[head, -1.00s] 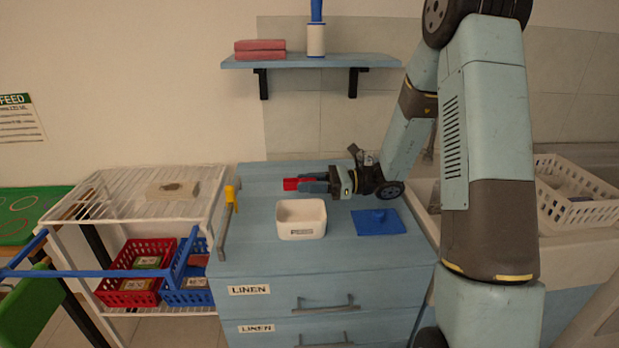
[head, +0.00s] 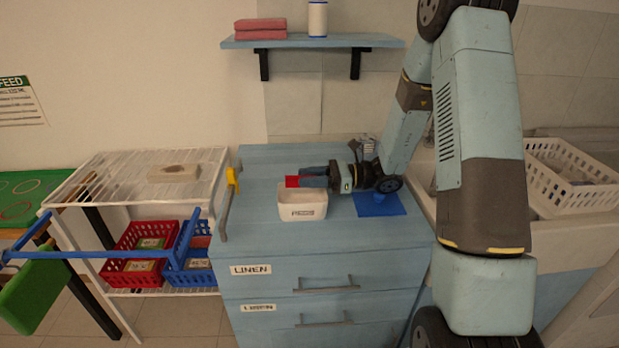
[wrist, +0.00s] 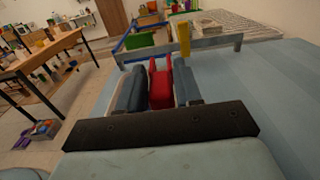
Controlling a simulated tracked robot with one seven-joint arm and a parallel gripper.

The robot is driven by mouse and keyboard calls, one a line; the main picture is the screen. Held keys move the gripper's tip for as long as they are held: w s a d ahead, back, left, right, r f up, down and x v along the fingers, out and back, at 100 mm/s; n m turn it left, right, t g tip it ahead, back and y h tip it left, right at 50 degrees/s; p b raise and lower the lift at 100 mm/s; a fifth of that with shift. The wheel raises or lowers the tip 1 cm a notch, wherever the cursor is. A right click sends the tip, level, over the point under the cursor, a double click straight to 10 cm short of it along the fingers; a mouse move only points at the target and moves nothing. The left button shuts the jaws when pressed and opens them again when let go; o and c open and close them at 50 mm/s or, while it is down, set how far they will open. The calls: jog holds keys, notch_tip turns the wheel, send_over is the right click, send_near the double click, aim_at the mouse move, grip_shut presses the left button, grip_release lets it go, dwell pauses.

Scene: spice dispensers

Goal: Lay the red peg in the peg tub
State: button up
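The white peg tub (head: 303,211), with a printed label on its front, stands on the blue drawer top. My gripper (head: 313,178) is shut on the red peg (head: 291,181), which sticks out to the left of the fingers over the tub's back part. In the wrist view the red peg (wrist: 160,86) sits between the two blue-grey fingers (wrist: 158,92). The tub's inside is partly hidden behind its front wall and the gripper, and I cannot tell whether the peg touches the rim.
A flat blue lid (head: 397,208) with a knob lies right of the tub, under my wrist. A yellow clip (head: 233,180) is on the rail at left. A white wire rack (head: 125,180) stands left of the drawers. A shelf (head: 300,41) is above.

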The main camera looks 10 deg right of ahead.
jog(key=o, duration=0.4)
jog(key=d, duration=1.3)
jog(key=shift+s+d, duration=0.2)
jog(key=shift+d, duration=0.2)
jog(key=s+a+r+n+g+h, duration=0.35)
jog(key=s+r+n+h, duration=0.6)
jog(key=s, duration=0.35)
jog(key=s+d+r+n+t+h, duration=0.2)
jog(key=s+r+n, duration=0.1)
jog(key=s, duration=0.1)
jog(key=s+d+r+n+t+h, duration=0.2)
jog(key=s+r+n+t+h, duration=0.1)
jog(key=s+r, duration=0.1)
jog(key=s+d+r+n+t+h, duration=0.2)
jog(key=s+r+n+t+h, duration=0.1)
jog(key=s, duration=0.1)
jog(key=shift+r+t+h, duration=0.25)
jog(key=shift+r, duration=0.1)
